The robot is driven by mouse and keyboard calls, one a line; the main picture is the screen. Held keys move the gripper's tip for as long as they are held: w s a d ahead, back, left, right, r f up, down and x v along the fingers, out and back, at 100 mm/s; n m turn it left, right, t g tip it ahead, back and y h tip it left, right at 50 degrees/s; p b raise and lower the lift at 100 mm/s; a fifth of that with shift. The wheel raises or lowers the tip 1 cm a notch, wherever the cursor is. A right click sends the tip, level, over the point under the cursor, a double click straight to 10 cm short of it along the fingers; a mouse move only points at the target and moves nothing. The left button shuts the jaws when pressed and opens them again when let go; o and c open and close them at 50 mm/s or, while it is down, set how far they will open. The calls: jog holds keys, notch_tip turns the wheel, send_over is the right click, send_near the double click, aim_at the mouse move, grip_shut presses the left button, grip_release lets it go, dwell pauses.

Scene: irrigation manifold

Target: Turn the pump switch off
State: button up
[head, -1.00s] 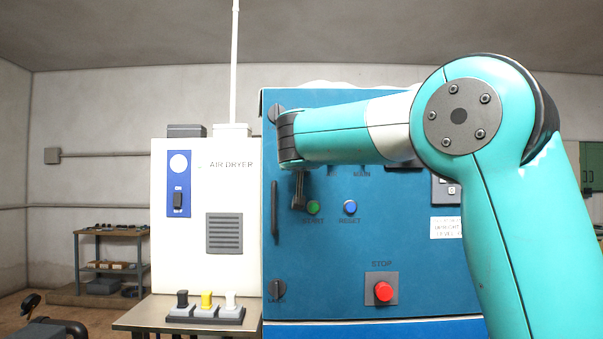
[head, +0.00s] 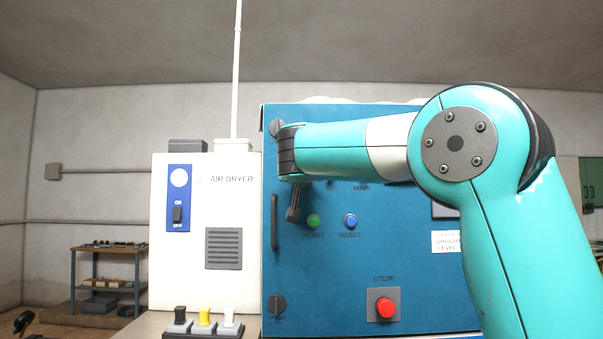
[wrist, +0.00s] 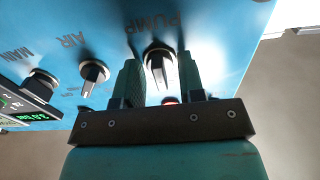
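The pump switch (wrist: 158,66) is a dark round knob with a pale grip bar on a blue panel, beside the word PUMP, which appears upside down in the wrist view. My gripper (wrist: 161,72) is open, with one finger on each side of the knob. I cannot tell whether either finger touches it. In the head view my gripper (head: 293,205) points at the upper left of the blue cabinet (head: 340,265), and my arm hides the pump switch there.
In the wrist view the AIR knob (wrist: 93,73) and MAIN knob (wrist: 40,84) sit left of the pump switch. Below my arm are a green START button (head: 313,221), blue RESET button (head: 350,221) and red STOP button (head: 386,308). A cabinet handle (head: 274,222) stands left of my gripper.

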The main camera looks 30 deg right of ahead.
jog(key=b+v, duration=0.5)
jog(key=v, duration=1.2)
jog(key=shift+s+b, duration=0.2)
jog(key=shift+b, duration=0.1)
jog(key=shift+a, duration=0.15)
